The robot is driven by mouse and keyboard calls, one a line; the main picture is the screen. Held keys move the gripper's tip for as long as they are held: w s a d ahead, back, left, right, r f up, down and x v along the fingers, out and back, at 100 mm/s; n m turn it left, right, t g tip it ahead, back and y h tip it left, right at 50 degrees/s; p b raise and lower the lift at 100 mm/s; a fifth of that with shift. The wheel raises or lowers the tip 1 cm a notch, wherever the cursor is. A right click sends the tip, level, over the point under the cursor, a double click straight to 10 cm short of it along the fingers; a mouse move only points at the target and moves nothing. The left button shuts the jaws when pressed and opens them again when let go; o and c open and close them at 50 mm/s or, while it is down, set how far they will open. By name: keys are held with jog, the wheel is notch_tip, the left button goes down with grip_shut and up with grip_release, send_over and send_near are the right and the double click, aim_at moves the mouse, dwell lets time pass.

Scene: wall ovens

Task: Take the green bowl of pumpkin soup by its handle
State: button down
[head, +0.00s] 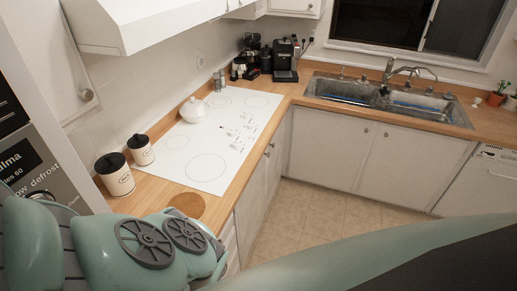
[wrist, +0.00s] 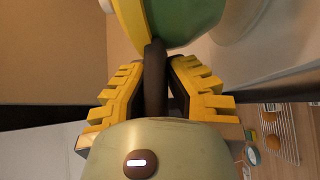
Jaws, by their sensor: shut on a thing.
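The green bowl (wrist: 188,20) shows in part at the top of the wrist view, with a yellow rim (wrist: 131,22) along its left side. Its dark handle (wrist: 154,65) points down toward my gripper. My gripper (wrist: 156,78) has its yellow-edged fingers on either side of the handle and is shut on it. The soup and the far part of the bowl are out of view. In the head view my arm fills the lower left, and neither the gripper nor the bowl shows there.
A wire rack (wrist: 283,135) with small round orange-brown items is at the wrist view's lower right. In the head view, two lidded canisters (head: 116,180) and a white pot (head: 194,110) stand on the left counter by the cooktop (head: 206,168). The floor (head: 318,218) is clear.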

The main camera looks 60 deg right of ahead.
jog(key=shift+s+d+r+b, duration=0.1)
jog(key=shift+s+d+b, duration=0.4)
jog(key=shift+s, duration=0.35)
jog(key=shift+s+d+r+b, duration=0.1)
jog(key=shift+s+d+b, duration=0.25)
jog(key=shift+s+d, duration=0.35)
jog(key=shift+s+d+r+b, duration=0.1)
jog(key=shift+s+d+b, duration=0.3)
jog(key=shift+s, duration=0.6)
